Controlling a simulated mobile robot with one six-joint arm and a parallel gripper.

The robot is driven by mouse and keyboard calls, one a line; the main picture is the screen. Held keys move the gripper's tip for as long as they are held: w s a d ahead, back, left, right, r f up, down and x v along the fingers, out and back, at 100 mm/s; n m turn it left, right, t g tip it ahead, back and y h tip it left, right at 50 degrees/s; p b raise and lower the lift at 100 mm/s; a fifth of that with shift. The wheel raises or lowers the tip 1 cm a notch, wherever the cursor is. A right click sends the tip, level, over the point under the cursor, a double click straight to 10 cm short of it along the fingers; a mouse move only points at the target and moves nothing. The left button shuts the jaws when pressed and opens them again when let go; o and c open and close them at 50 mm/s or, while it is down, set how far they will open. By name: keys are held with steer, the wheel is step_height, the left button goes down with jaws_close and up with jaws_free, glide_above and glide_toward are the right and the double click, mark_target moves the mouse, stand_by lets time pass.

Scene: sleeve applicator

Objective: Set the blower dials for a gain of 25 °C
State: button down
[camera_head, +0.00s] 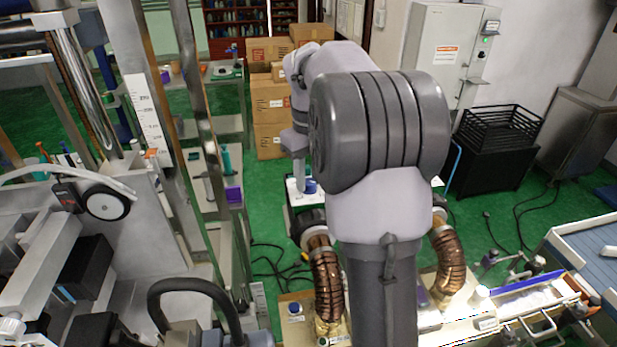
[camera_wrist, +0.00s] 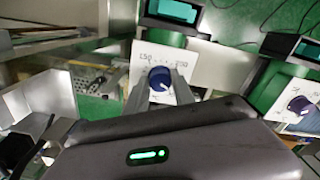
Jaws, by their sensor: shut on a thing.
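In the wrist view a blue dial (camera_wrist: 160,78) with a white pointer mark sits on a white scale plate (camera_wrist: 196,72). The plate has printed numbers, partly too small to read. My gripper (camera_wrist: 162,84) is shut on this dial, one finger on each side. A second blue dial (camera_wrist: 299,104) sits on another white plate (camera_wrist: 305,88) at the right edge, apart from my gripper. Teal displays (camera_wrist: 172,11) and (camera_wrist: 308,50) stand above the plates; I cannot read their values. In the head view a blue dial (camera_head: 310,186) shows beside my gripper (camera_head: 298,172), which my arm partly hides.
Two brown ribbed hoses (camera_head: 327,285) and (camera_head: 447,262) flank my arm. A metal frame machine (camera_head: 180,110) stands on the left. Cardboard boxes (camera_head: 270,120) are behind. A black crate (camera_head: 500,135) is at right. Cables (camera_head: 500,235) lie on the green floor.

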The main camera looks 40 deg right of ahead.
mark_target(309, 181)
stand_by(0.3)
steer(key=c, duration=1.1)
jaws_free()
steer(key=shift+o, duration=0.2)
step_height(309, 181, up, 17)
steer(key=p, duration=0.6)
steer(key=shift+r, duration=0.2)
